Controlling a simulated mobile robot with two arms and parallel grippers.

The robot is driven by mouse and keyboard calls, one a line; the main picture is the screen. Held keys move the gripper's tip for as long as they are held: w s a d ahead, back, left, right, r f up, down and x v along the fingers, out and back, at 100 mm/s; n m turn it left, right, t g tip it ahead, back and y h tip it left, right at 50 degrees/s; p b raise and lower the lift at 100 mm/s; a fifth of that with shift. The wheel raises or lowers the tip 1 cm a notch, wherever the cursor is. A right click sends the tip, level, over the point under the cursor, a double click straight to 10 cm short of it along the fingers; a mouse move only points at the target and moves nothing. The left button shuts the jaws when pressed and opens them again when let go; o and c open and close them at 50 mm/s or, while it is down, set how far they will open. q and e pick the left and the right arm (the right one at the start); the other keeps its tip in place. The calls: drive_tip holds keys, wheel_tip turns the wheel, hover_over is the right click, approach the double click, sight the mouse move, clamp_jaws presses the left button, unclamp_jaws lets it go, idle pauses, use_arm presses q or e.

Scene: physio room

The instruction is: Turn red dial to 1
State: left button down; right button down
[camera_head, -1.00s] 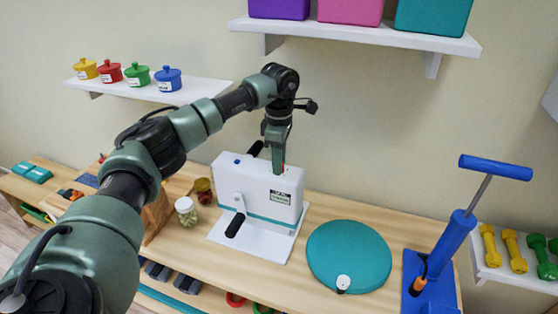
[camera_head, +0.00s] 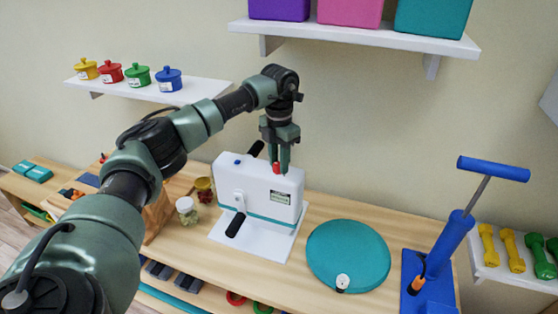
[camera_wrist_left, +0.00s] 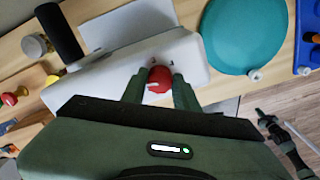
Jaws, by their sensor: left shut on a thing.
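The red dial (camera_head: 276,168) is on the top of a white machine (camera_head: 256,186) that has black crank handles and a small label on its front. My left gripper (camera_head: 281,163) points down at the dial, with one finger on each side of it. In the left wrist view, the red dial (camera_wrist_left: 159,78) shows a pale pointer line towards the left, and the left gripper (camera_wrist_left: 159,90) is shut on it. Small dark marks lie on the white top beside the dial, too small to read.
The machine stands on a wooden table (camera_head: 190,250). A teal disc (camera_head: 350,255) and a blue pump (camera_head: 447,240) are to its right, jars (camera_head: 187,210) to its left. A shelf with bins (camera_head: 350,32) is above; a lower shelf holds small coloured pots (camera_head: 167,79).

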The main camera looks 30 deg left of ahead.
sight(278, 163)
use_arm(q)
drive_tip(key=n, duration=0.4)
drive_tip(key=shift+r, duration=0.15)
drive_tip(key=shift+w+a+n+p, duration=0.1)
drive_tip(key=shift+n+p, duration=0.25)
drive_tip(key=shift+n, duration=1.95)
drive_tip(key=c, duration=1.2)
unclamp_jaws()
drive_tip(key=shift+o, duration=0.7)
wheel_tip(278, 163, up, 7)
drive_tip(key=shift+f+b, duration=0.1)
drive_tip(key=shift+b, duration=1.05)
drive_tip(key=shift+r, duration=0.5)
